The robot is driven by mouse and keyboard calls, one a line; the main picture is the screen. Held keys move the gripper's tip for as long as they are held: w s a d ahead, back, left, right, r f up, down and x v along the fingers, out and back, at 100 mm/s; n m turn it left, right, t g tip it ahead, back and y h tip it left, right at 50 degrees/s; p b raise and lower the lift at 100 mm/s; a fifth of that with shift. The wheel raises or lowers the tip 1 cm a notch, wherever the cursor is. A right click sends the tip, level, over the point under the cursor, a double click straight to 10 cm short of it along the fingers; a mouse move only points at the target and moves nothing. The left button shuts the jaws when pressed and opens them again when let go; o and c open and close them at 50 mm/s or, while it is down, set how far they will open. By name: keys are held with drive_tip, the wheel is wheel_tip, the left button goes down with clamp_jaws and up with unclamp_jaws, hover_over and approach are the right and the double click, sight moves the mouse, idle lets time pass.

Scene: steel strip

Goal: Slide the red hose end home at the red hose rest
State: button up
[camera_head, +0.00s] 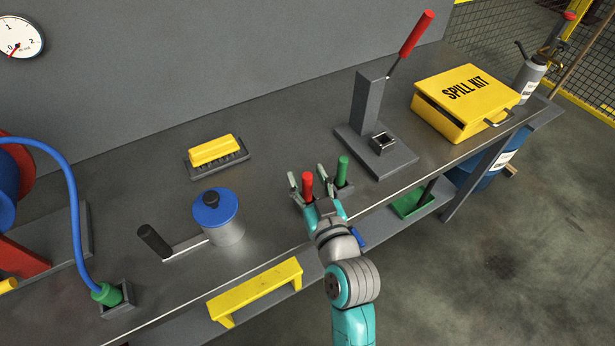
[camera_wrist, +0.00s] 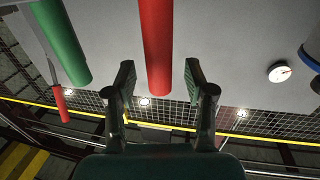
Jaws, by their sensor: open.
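My gripper (camera_head: 308,181) is open near the bench's front edge, its fingers on either side of a red upright handle (camera_head: 307,187). In the wrist view the red handle (camera_wrist: 156,45) shows in the gap between the open fingers; I cannot tell if they touch it. A green handle (camera_head: 343,170) stands just right of it, and left of it in the wrist view (camera_wrist: 60,42). The only hose I see is blue (camera_head: 68,195), with a green end (camera_head: 106,293) in a grey square holder (camera_head: 119,306) at lower left. I cannot make out a red hose end or its rest.
A grey press with a red lever (camera_head: 417,34) stands behind right of my gripper, beside a yellow spill kit (camera_head: 463,99). A blue-lidded can (camera_head: 216,212), a yellow brush (camera_head: 212,150) and a yellow step-shaped bracket (camera_head: 256,289) lie left. The bench's middle back is clear.

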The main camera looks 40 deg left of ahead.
drive_tip(key=v, duration=1.1)
drive_tip(key=shift+s+d, duration=0.2)
drive_tip(key=shift+d, duration=0.15)
drive_tip(key=s+d+f+m+t+h, duration=0.2)
drive_tip(key=s+d+f+m+h, duration=0.3)
drive_tip(key=d, duration=0.7)
drive_tip(key=s+d+f+m+t+h, duration=0.1)
drive_tip(key=d+f+m+t+h, duration=0.2)
drive_tip(key=d+f, duration=0.6)
drive_tip(key=s+d+r+m+h, duration=0.3)
drive_tip(key=s+d+h, duration=0.4)
drive_tip(key=s+d, duration=0.6)
drive_tip(key=v, duration=0.5)
drive_tip(key=shift+d+f, duration=0.35)
